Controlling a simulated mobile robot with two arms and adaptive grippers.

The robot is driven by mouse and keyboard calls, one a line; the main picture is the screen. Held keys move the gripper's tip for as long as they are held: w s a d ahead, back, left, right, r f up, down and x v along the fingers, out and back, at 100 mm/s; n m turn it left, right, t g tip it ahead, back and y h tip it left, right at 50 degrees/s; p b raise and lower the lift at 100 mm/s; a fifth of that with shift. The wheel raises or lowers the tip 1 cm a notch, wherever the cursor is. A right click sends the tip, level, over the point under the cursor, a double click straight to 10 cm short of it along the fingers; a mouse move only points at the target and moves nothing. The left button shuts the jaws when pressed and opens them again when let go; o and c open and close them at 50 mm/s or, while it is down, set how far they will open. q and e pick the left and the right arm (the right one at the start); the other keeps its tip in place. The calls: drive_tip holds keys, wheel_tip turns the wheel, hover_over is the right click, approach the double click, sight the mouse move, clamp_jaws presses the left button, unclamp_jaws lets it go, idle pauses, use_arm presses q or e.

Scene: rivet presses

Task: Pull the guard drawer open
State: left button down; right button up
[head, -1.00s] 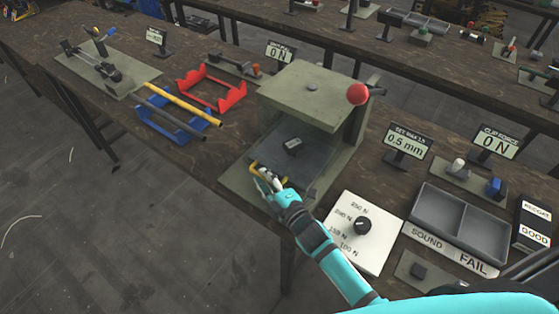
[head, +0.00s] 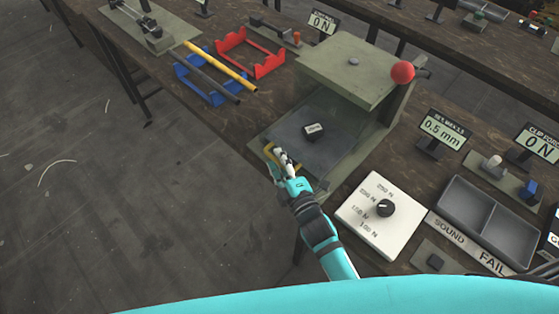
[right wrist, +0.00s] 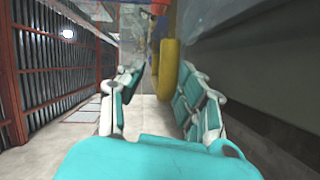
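The grey-green press (head: 347,70) stands on the bench with a red ball knob at its top right. Its guard drawer (head: 325,157) is a see-through tray low in the press, partly slid out toward the front. A small dark block (head: 313,131) sits within it. The yellow handle (head: 268,151) is at the drawer's front, by the base plate's edge. My right gripper (head: 281,157) is at this handle. In the right wrist view the handle (right wrist: 168,68) stands between the parted fingers, closer to the right-hand one, with a gap to the other. My left gripper is not in view.
A white dial panel (head: 372,232) and a grey two-part bin (head: 483,222) lie right of the press. Blue (head: 190,90) and red (head: 262,68) racks lie to its left. The floor in front of the bench is clear.

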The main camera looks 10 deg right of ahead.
drive_tip(key=v, duration=1.2)
drive_tip(key=shift+s, duration=0.1)
